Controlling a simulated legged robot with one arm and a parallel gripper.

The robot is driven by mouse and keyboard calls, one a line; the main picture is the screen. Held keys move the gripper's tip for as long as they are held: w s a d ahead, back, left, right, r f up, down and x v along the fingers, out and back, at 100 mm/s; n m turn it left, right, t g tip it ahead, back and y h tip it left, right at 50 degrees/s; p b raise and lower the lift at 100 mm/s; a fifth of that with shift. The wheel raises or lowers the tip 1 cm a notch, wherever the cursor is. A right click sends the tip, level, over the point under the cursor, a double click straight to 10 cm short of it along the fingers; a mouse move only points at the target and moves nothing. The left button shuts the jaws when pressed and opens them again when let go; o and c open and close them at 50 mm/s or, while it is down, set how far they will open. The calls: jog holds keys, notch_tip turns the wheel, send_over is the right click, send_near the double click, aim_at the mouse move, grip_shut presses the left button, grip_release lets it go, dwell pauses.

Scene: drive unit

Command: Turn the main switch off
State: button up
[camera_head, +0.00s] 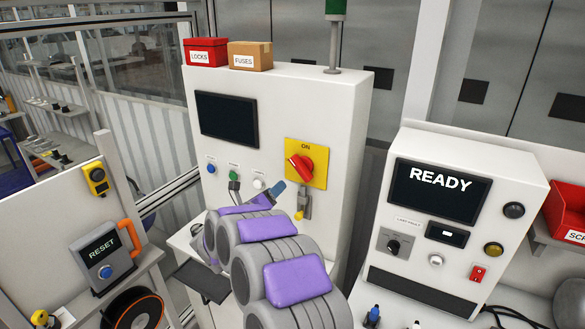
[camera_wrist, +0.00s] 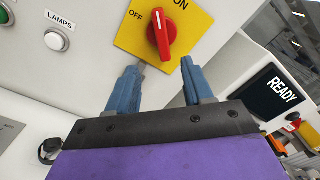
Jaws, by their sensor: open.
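The main switch is a red rotary knob (camera_head: 302,168) on a yellow plate (camera_head: 318,152) on the white cabinet front. In the wrist view the knob (camera_wrist: 161,34) has its handle nearly upright, towards the ON label; OFF is marked to its left. My gripper (camera_wrist: 160,64) is open and empty, its two blue fingers apart just below the knob, not around it. In the head view one blue fingertip of my gripper (camera_head: 278,188) shows below and left of the plate; the rest is mostly hidden by my arm.
A yellow and grey latch-like part (camera_head: 301,204) hangs below the plate. Small buttons (camera_head: 234,168) and a dark screen (camera_head: 227,117) are to the left. A white READY console (camera_head: 449,225) stands to the right, and a RESET box (camera_head: 104,250) to the left.

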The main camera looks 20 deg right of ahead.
aim_at(297, 170)
jog(key=p+x, duration=0.2)
jog(key=x, duration=1.1)
jog(key=shift+d, duration=0.3)
jog(key=shift+w+d+p, duration=0.3)
jog(key=shift+w+d, duration=0.1)
jog(key=shift+w, duration=0.2)
jog(key=shift+d, duration=0.2)
grip_shut()
